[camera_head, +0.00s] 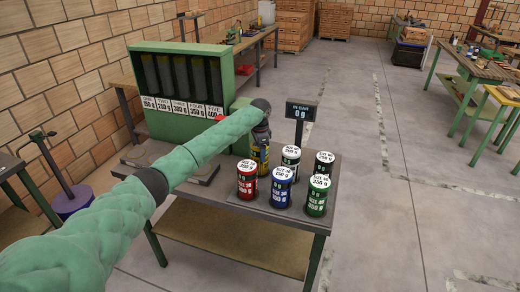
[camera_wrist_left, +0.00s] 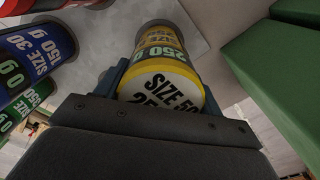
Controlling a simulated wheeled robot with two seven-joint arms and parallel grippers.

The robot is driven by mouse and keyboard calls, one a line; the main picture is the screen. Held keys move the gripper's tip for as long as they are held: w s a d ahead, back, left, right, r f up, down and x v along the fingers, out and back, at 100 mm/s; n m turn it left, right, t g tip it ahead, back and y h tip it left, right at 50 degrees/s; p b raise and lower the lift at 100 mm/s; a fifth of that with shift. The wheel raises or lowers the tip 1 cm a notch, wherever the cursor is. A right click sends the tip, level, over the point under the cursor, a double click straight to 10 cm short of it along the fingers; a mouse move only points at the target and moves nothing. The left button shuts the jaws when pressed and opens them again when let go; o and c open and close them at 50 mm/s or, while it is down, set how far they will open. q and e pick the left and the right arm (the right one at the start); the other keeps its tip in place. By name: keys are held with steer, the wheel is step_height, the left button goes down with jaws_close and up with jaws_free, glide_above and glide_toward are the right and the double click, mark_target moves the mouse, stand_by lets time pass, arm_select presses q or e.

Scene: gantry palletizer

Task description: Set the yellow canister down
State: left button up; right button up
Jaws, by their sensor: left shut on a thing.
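The yellow canister (camera_head: 262,157) is upright at the table, behind the red canister (camera_head: 247,180), and partly hidden by my arm and gripper. My left gripper (camera_head: 261,132) comes down on it from above. In the left wrist view the yellow canister (camera_wrist_left: 162,80), with a white label reading SIZE 50, sits between the two fingers, which are shut on it. A grey surface (camera_wrist_left: 120,45) shows beyond it. I cannot tell whether its base touches that surface. My right gripper is not in view.
Blue (camera_head: 281,187), green (camera_head: 317,196), black (camera_head: 323,165) and white-topped (camera_head: 290,157) canisters stand close by to the right. A display on a post (camera_head: 300,111) reads 0 g. A green rack (camera_head: 178,90) with numbered slots stands behind.

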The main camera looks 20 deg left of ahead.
arm_select(q)
steer(key=shift+f, duration=0.1)
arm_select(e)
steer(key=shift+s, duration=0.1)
arm_select(q)
steer(key=o, duration=1.7)
steer(key=shift+s, duration=0.1)
step_height(320, 180, up, 11)
steer(key=b, duration=0.4)
steer(key=shift+b, duration=0.35)
steer(key=shift+r, duration=0.55)
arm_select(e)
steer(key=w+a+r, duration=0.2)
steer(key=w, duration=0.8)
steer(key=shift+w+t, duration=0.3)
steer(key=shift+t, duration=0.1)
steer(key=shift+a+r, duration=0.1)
